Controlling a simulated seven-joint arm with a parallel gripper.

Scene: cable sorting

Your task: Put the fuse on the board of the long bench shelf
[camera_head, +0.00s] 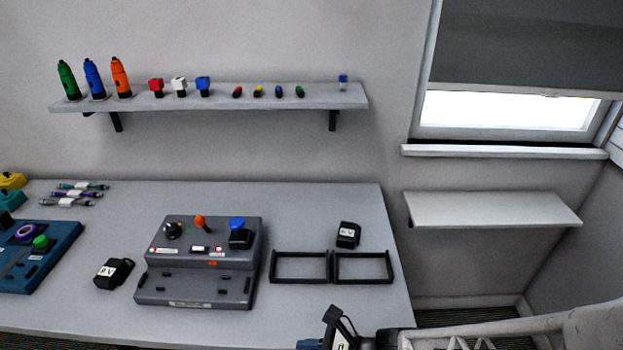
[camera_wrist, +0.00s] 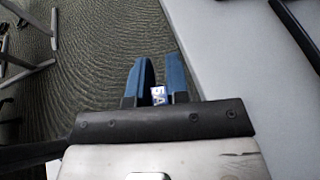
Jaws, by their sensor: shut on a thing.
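My gripper (camera_wrist: 160,62) has two blue fingers shut on a small blue and white fuse (camera_wrist: 158,95), which sits low between them near the palm. In the head view my gripper (camera_head: 308,344) is at the bottom edge, by the bench's front edge, and the fuse cannot be made out there. The long bench shelf (camera_head: 215,104) is a grey board on black brackets on the wall above the bench, well away from my gripper. A small blue and white piece (camera_head: 343,80) stands near its right end.
The shelf carries three bottles (camera_head: 93,80), three cubes (camera_head: 179,86) and several small coloured pieces (camera_head: 258,91). Its board is bare between the green piece and the right-end piece. The bench holds a grey control box (camera_head: 205,250), black frames (camera_head: 300,281) and black adapters (camera_head: 348,234).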

